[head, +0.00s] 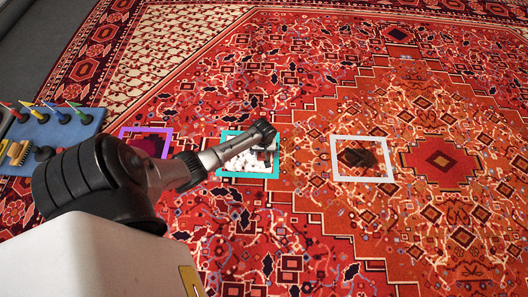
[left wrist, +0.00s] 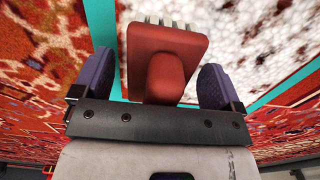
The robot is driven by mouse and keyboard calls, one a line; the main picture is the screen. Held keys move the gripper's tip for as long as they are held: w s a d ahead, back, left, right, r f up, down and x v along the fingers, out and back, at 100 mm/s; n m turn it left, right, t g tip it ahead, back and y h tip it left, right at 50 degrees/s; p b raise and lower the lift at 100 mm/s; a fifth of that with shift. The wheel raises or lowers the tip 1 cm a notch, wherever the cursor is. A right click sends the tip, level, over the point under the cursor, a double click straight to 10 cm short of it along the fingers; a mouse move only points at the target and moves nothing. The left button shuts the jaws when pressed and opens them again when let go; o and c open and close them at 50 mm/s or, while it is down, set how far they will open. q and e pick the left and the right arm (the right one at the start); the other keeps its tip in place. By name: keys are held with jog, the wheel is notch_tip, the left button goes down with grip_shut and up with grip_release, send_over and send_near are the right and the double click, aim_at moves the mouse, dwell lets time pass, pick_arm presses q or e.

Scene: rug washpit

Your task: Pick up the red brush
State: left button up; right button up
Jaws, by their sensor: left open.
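The red brush (left wrist: 165,60) shows in the left wrist view, with a block-shaped head, pale bristles at the far end and a rounded handle toward me. My left gripper (left wrist: 155,80) is open, with one finger on each side of the brush and gaps visible beside the handle. In the head view my left gripper (head: 264,140) is over the white patch inside the teal frame (head: 250,176). The brush cannot be made out clearly there. My right gripper is not in view.
A patterned red rug (head: 330,230) fills the floor. A purple frame (head: 125,143) and a white frame (head: 362,179) around a dark stain lie on it.

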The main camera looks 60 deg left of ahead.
pick_arm(q)
jog(key=shift+f, duration=0.1)
jog(key=c, duration=1.2)
jog(key=shift+o, duration=0.2)
jog(key=shift+r, duration=0.2)
jog(key=shift+r+p, duration=0.6)
jog(key=shift+p, duration=0.2)
jog(key=r+p, duration=0.1)
jog(key=r, duration=0.1)
jog(key=d+r+p, duration=0.1)
jog(key=r+p, duration=0.1)
jog(key=shift+s+p, duration=0.1)
jog(key=shift+p, duration=0.2)
jog(key=s+d+r+p, duration=0.1)
jog(key=d+r+p, duration=0.1)
jog(key=d, duration=0.3)
jog(key=s+d+r+p, duration=0.2)
jog(key=d+r+p, duration=0.1)
jog(key=d+p, duration=0.1)
jog(key=shift+s+d+r, duration=0.2)
jog(key=shift+s+d, duration=0.1)
jog(key=shift+d, duration=0.25)
